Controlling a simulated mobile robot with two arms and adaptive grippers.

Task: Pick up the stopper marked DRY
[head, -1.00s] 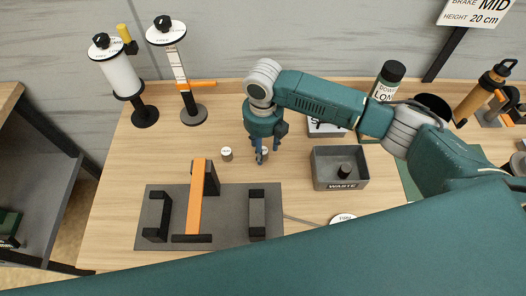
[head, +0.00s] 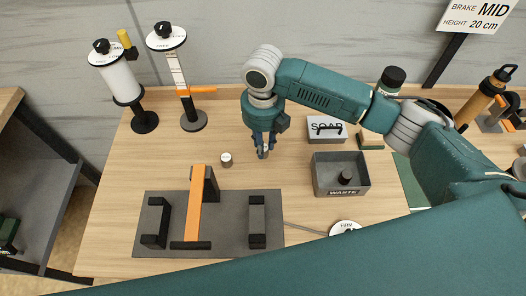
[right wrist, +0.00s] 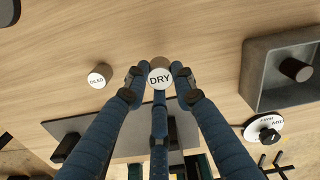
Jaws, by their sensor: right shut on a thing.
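The stopper marked DRY (right wrist: 160,76) has a white round top with black letters and a brownish body, and shows in the right wrist view between the fingertips. My right gripper (right wrist: 160,80) is shut on it, with fingers on both sides and one below in the picture. In the head view my right gripper (head: 263,153) points down over the wood, left of the waste tray; its fingers mostly hide the stopper there. A second stopper, marked OILED (right wrist: 98,77), stands apart on the table to the left, also in the head view (head: 226,159). My left gripper is not in view.
A grey waste tray (head: 320,186) with a dark piece inside is at right. A soap box (head: 327,131) is behind it. A dark mat (head: 223,218) with black blocks and an orange bar lies in front. Two dial stands (head: 192,122) are at back left.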

